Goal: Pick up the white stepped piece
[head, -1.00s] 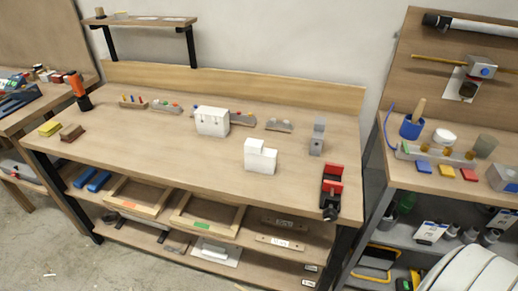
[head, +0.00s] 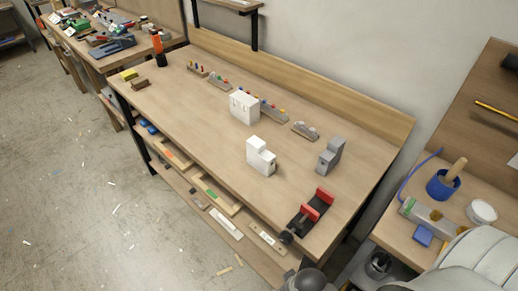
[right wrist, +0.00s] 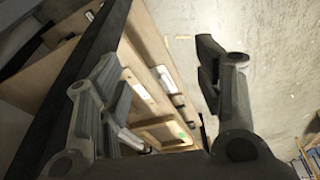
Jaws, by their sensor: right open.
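The white stepped piece (head: 260,156) stands upright on the wooden workbench (head: 205,133), right of the middle, with its higher part on the left. A white block (head: 244,107) stands behind it and to its left. A grey stepped piece (head: 331,156) stands to its right. My right gripper (right wrist: 155,65) is open and empty in the right wrist view. Its fingers are spread, with the bench's lower shelves and the floor behind them. The white stepped piece cannot be made out there. My left gripper is not in view.
A red and black vise (head: 308,214) sits at the bench's near right corner. Low racks with small coloured parts (head: 270,109) line the back. A side bench with a blue cup (head: 443,186) is at the right.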

